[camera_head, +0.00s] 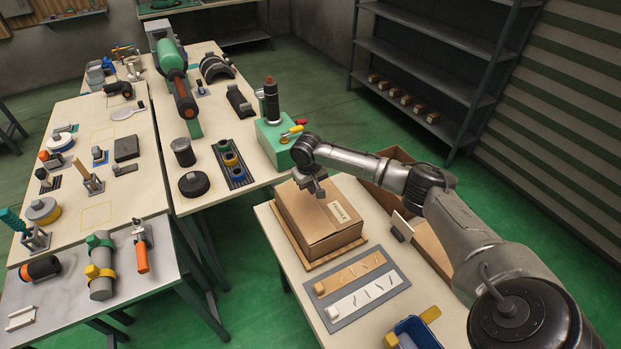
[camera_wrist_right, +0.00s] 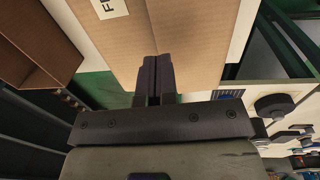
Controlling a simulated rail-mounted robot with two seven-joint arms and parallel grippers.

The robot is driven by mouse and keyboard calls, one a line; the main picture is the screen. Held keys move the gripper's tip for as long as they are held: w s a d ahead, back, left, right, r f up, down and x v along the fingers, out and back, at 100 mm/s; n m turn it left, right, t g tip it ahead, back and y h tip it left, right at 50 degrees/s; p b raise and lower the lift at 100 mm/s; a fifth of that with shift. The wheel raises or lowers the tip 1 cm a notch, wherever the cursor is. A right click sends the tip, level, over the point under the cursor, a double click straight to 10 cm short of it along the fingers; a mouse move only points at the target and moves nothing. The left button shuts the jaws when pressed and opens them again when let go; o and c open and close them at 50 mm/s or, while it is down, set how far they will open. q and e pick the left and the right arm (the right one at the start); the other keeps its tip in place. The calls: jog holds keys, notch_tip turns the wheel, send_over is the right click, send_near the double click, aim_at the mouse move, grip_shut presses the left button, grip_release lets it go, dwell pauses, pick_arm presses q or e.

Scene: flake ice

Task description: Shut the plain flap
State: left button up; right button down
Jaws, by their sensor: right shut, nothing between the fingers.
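A brown cardboard box (camera_head: 318,238) stands on a wooden board on the near table. Its two top flaps lie flat or nearly flat, with a seam between them. The plain flap (camera_wrist_right: 205,40) is to the right of the seam in the right wrist view. The other flap (camera_wrist_right: 112,50) carries a white label (camera_head: 338,212). My right gripper (camera_head: 319,191) is over the box top, shut and empty. Its closed fingertips (camera_wrist_right: 155,62) show over the seam; I cannot tell whether they touch the cardboard. My left gripper is out of view.
A grey panel (camera_head: 345,317) with brown and white strips lies in front of the box. An open carton (camera_head: 395,160) stands behind my right arm. A green machine block (camera_head: 273,145) is on the bench behind the box. A blue bin (camera_head: 410,338) is at the near edge.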

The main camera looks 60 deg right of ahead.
aim_at(314, 201)
jog(key=f, duration=0.4)
jog(key=shift+s+d+f, duration=0.1)
jog(key=shift+d, duration=0.1)
jog(key=shift+f, duration=0.3)
jog(key=shift+f, duration=0.15)
jog(key=shift+s+d+f+y, duration=0.1)
jog(key=shift+d+f+y, duration=0.05)
jog(key=shift+f+y, duration=0.2)
jog(key=shift+f, duration=0.1)
